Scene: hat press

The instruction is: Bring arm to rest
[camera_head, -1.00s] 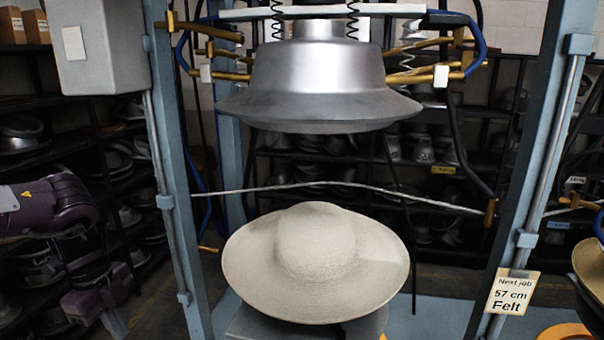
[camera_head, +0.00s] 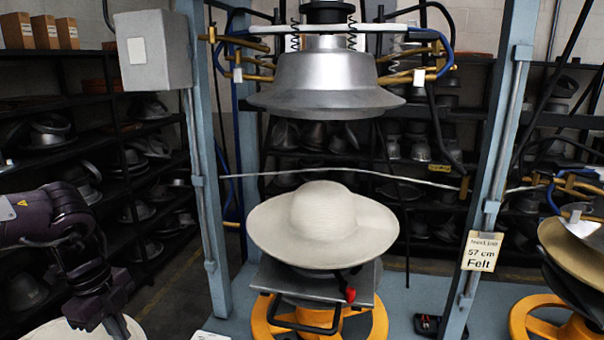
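My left arm comes in from the left, and its dark gripper (camera_head: 104,318) points down at the bottom left. It is just above or in front of a pale rounded thing (camera_head: 62,331) cut off by the lower edge; I cannot tell whether they touch. Whether the fingers are open or shut is unclear. A cream wide-brimmed hat (camera_head: 322,225) sits in the press below the raised silver metal form (camera_head: 325,82), with a clear gap between them. My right gripper is out of view.
Blue-grey posts (camera_head: 490,180) flank the press. A handle with a red knob (camera_head: 350,294) sticks out under the hat, above a yellow wheel-like base (camera_head: 318,322). A "57 cm Felt" sign (camera_head: 481,251) hangs on the right post. Dark shelves (camera_head: 100,150) hold metal hat forms behind.

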